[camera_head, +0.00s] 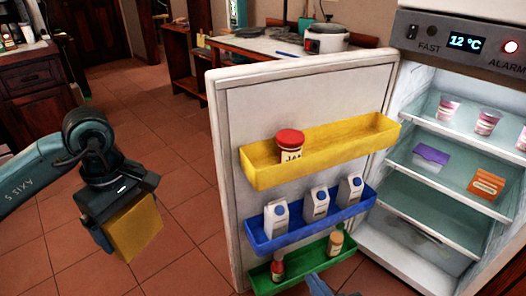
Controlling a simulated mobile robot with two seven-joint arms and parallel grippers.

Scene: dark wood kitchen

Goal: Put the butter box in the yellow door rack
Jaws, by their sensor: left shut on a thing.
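My left gripper (106,228) is shut on a yellow box, the butter box (136,228), and holds it in the air over the tiled floor, left of the open fridge door. The gripper body hides part of the box. The yellow door rack (350,143) is the top rack on the inside of the door, up and right of the box. A jar with a red lid (290,145) stands in its left part; its middle and right look empty.
Below are a blue rack (300,232) with three cartons and a green rack (305,262) with two bottles. Fridge shelves (412,157) at right hold cups and small boxes. Open floor (185,190) lies between the held box and the door (232,190).

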